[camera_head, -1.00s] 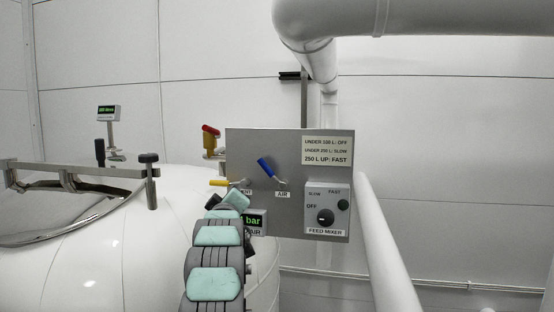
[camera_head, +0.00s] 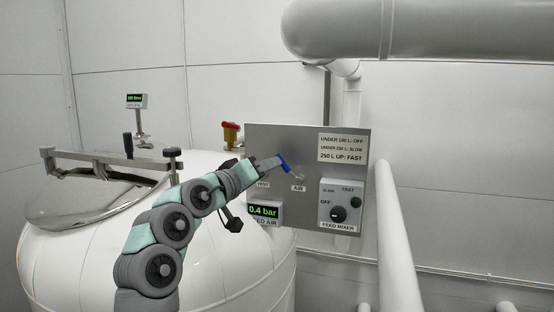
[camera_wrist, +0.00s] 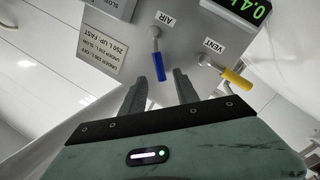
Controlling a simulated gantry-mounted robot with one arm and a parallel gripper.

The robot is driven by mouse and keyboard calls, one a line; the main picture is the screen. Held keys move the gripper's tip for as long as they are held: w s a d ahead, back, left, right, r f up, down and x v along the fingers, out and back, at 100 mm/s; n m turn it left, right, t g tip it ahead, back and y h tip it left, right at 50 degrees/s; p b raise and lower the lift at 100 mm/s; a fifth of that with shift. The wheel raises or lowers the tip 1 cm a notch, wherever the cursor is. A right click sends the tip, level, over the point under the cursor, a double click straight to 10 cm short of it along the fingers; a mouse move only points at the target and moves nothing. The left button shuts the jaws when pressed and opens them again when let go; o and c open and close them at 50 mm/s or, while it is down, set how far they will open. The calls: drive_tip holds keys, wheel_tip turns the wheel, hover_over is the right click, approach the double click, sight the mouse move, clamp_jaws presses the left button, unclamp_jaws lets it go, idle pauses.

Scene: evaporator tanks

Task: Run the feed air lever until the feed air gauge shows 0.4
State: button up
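The feed air gauge (camera_head: 263,211) reads 0.4 bar in green on the grey panel; part of it also shows in the wrist view (camera_wrist: 245,10). The air lever has a blue handle (camera_head: 284,163) that slants up and left from its pivot above the AIR label. In the wrist view the blue handle (camera_wrist: 159,66) points towards my gripper, its end between the fingertips. My gripper (camera_head: 269,163) is in front of the panel at the handle's upper end. Its two fingers (camera_wrist: 158,77) are apart, with gaps beside the handle; contact is not clear.
The yellow vent lever (camera_wrist: 235,78) lies close beside my fingers; my gripper hides it in the head view. The feed mixer box (camera_head: 341,206) is at the panel's lower right. A white pipe (camera_head: 397,240) stands right of the panel, the white tank (camera_head: 80,245) left.

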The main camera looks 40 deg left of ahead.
sight(288, 169)
drive_tip(key=shift+w+a+p, duration=0.2)
drive_tip(key=shift+w+p, duration=0.1)
drive_tip(key=shift+w, duration=0.9)
drive_tip(key=shift+w+a+p, duration=0.15)
drive_tip(key=shift+w+p, duration=0.15)
drive_tip(key=shift+w, duration=0.9)
drive_tip(key=shift+c, duration=0.5)
clamp_jaws()
